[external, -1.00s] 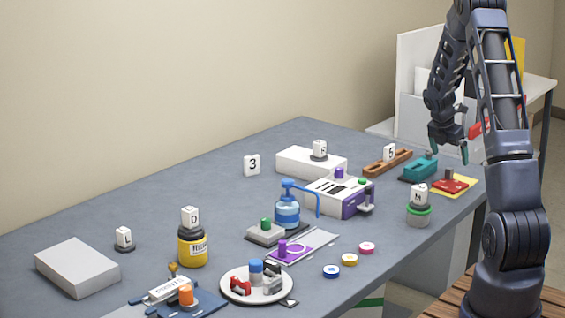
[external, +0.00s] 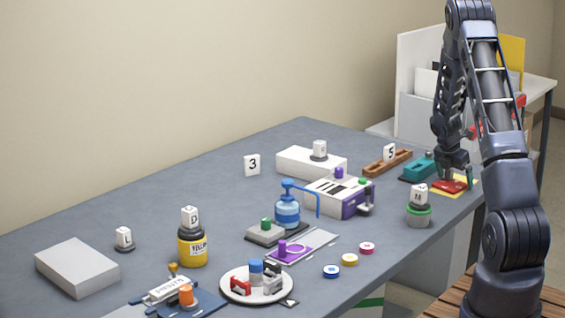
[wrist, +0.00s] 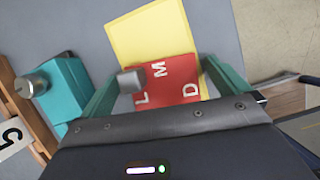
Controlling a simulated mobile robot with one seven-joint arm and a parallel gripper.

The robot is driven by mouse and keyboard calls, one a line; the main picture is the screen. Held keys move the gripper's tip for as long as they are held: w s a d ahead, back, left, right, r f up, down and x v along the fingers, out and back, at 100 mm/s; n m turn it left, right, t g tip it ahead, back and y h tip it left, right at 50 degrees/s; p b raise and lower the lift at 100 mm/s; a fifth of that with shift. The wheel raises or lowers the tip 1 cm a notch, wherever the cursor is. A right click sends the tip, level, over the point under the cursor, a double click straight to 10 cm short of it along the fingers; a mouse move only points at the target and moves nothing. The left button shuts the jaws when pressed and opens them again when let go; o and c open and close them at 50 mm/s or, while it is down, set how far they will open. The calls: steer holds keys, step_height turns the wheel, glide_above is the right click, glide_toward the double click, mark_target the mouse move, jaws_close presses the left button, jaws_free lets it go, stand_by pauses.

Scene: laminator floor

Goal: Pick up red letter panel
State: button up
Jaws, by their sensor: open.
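The red letter panel (external: 449,186) lies on a yellow sheet (external: 464,191) near the right edge of the table. In the wrist view my gripper (wrist: 157,90) is open, with one teal finger on either side of the panel. Whether the fingers touch the panel I cannot tell. The panel's lower edge is hidden by the gripper body.
A teal block device (external: 419,167) stands close on the left, with a brown wooden holder (external: 386,163) behind it. A jar with a green band (external: 418,210) and a letter M cube stands in front. The table edge is close on the right.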

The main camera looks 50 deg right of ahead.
steer(key=shift+c, duration=0.2)
steer(key=c, duration=1.1)
